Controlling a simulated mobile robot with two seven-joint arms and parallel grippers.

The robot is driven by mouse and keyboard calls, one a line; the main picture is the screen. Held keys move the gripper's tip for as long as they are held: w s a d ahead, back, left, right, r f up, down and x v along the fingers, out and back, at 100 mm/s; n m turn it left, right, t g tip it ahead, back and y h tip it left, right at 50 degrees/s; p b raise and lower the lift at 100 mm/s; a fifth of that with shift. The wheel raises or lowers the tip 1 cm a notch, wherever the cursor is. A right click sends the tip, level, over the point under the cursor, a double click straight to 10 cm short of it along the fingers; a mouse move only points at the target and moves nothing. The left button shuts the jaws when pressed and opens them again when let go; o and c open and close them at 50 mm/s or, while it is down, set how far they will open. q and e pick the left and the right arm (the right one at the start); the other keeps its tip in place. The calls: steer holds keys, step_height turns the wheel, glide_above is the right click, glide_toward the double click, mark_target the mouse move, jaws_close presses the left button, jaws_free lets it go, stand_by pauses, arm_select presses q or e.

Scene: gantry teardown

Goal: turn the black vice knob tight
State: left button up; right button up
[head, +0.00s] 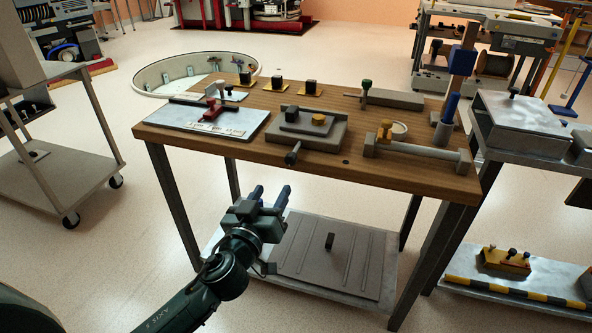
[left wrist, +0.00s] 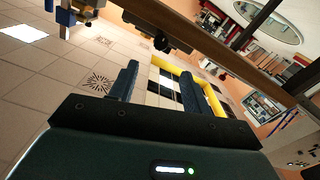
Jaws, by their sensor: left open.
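The black vice knob (head: 292,154) sticks out past the front edge of the wooden bench, on a short bar from the grey vice (head: 305,128). My left gripper (head: 270,192) is open and empty, with two blue fingers pointing up towards the bench front. It is below and in front of the knob and apart from it. In the left wrist view a dark knob (left wrist: 163,42), which looks like the vice knob, shows beyond the open fingers, near the bench edge. My right gripper is not in view.
The wooden bench (head: 420,177) holds a white plate with a red clamp (head: 212,108) left of the vice and a grey bar fixture (head: 418,155) on the right. A lower shelf (head: 290,280) lies beneath. The floor in front of the bench, left of my arm, is clear.

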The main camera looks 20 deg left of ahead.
mark_target(289, 161)
arm_select(q)
steer(key=w, duration=1.3)
steer(key=shift+d, duration=0.2)
steer(key=shift+s, duration=0.1)
steer(key=c, duration=1)
